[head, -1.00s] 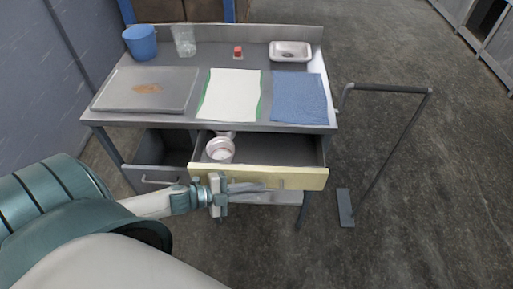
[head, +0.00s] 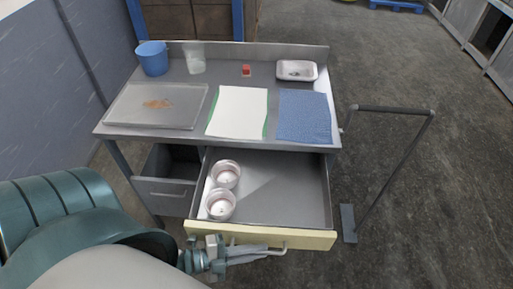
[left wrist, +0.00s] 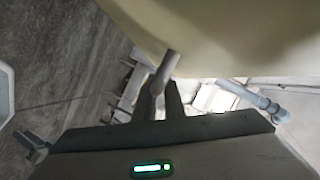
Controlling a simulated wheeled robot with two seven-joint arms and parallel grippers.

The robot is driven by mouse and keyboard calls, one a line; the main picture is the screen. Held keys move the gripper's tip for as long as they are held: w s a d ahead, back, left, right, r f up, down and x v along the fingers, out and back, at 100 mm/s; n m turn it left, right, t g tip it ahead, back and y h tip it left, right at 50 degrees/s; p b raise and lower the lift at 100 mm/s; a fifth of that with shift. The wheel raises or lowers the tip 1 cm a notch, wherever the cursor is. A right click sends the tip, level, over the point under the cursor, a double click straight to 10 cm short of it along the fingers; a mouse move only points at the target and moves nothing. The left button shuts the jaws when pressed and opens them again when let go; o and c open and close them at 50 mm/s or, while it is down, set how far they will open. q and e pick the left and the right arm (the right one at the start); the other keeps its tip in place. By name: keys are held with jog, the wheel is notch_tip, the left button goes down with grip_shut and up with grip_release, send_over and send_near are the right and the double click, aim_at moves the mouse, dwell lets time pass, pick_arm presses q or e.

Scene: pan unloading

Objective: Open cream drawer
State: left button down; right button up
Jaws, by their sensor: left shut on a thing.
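The cream drawer (head: 300,238) is pulled well out from under the metal table, and its grey interior shows. Two pinkish-white cups (head: 226,174) (head: 221,204) stand at the left side inside it. My left gripper (head: 262,254) is at the front of the drawer, shut on its handle (head: 284,246). In the left wrist view, the gripper fingers (left wrist: 163,100) close around the grey handle bar (left wrist: 167,67), below the cream front (left wrist: 220,35). My right gripper is not in view.
A grey drawer (head: 164,194) and a post frame (head: 385,165) flank the cream drawer.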

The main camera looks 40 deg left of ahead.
pick_arm(q)
jog(key=c, duration=2.1)
grip_release()
jog(key=shift+s+a, duration=0.1)
jog(key=shift+s+a+b, duration=0.3)
jog(key=shift+s+a, duration=0.1)
jog(key=shift+s, duration=0.05)
jog(key=shift+r+b+v, duration=0.2)
jog(key=shift+b+v, duration=1.95)
jog(key=shift+v, duration=5.85)
jog(key=shift+w, duration=0.1)
